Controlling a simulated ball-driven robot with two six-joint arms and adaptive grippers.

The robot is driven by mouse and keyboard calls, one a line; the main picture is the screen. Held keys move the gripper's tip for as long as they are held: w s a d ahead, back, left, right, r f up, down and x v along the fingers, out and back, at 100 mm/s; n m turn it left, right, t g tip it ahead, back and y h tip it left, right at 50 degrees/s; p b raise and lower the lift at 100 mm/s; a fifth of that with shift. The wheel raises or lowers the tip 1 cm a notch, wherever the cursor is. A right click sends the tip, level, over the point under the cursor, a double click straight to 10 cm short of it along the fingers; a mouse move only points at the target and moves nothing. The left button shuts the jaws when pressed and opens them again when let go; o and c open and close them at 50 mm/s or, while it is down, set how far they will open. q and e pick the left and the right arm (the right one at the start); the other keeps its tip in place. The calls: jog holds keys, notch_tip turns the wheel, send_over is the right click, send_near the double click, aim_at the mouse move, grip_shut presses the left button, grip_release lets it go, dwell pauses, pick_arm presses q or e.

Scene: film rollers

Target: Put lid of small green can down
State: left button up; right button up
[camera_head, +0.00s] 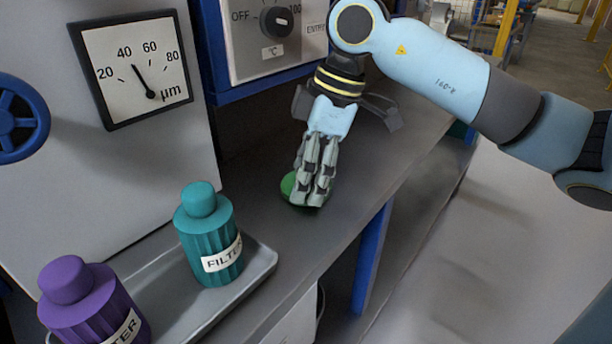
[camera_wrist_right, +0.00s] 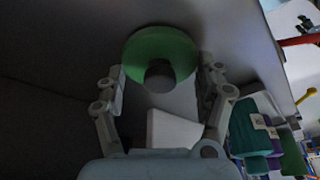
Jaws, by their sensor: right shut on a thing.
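The green lid (camera_head: 288,186) is at the fingertips of my right gripper (camera_head: 311,198), low over or on the grey shelf; I cannot tell whether it touches. In the right wrist view the lid (camera_wrist_right: 172,44) is a green disc with a dark grey knob, between the two fingers of the right gripper (camera_wrist_right: 161,82). The fingers are shut on it. In the head view they hide much of it. My left gripper is out of view.
A teal filter bottle (camera_head: 205,235) and a purple one (camera_head: 90,300) stand on a grey tray (camera_head: 262,262) at the lower left. A gauge (camera_head: 134,68) and a dial panel (camera_head: 272,38) rise behind. The shelf (camera_head: 345,190) is bare right of the lid, up to its edge.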

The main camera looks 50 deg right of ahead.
jog(key=shift+f, duration=0.1)
jog(key=o, duration=1.1)
jog(key=shift+f, duration=0.1)
jog(key=shift+o, duration=0.2)
jog(key=p+v, duration=0.4)
jog(key=v, duration=0.8)
